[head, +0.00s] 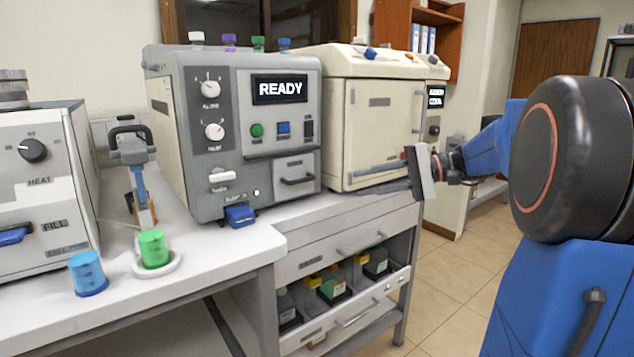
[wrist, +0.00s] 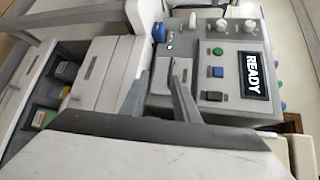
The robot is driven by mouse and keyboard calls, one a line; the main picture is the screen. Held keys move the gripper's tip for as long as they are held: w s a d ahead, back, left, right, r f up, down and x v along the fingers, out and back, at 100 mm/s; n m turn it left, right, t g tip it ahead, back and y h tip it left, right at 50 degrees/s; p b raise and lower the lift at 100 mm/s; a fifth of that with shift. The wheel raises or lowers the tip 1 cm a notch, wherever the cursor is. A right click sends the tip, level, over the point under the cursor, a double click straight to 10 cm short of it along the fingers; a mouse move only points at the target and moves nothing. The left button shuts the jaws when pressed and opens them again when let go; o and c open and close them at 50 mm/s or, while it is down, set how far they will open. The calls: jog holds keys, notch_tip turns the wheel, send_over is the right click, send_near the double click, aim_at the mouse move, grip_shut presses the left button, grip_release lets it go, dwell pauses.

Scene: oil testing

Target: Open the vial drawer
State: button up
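The grey READY machine (head: 245,130) stands on the white bench. A small drawer front (head: 294,176) with a dark bar handle is at its lower right, flush with the face. Below the bench top is a wide shut drawer (head: 325,255) with a bar handle. No readable label shows which one is the vial drawer. My gripper (head: 372,190) is in front of the cream cabinet, right of the READY machine, fingers pointing left. In the wrist view, the gripper (wrist: 160,72) has its fingers apart with nothing held. They partly hide the machine's small drawer behind.
A lower open-topped drawer (head: 350,322) holds several bottles. A cream cabinet (head: 375,120) stands right of the machine. A blue vial (head: 86,272) and a green vial (head: 154,248) stand on the left bench. Floor is clear at right.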

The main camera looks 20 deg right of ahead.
aim_at(306, 180)
jog(key=shift+t+y, duration=0.3)
jog(key=shift+t, duration=0.2)
jog(key=x, duration=0.5)
jog(key=w+r+x, duration=0.1)
jog(key=x, duration=0.3)
jog(key=w+x, duration=0.1)
jog(key=x, duration=0.4)
jog(key=shift+w+r, duration=0.1)
jog(key=shift+r, duration=0.05)
grip_shut()
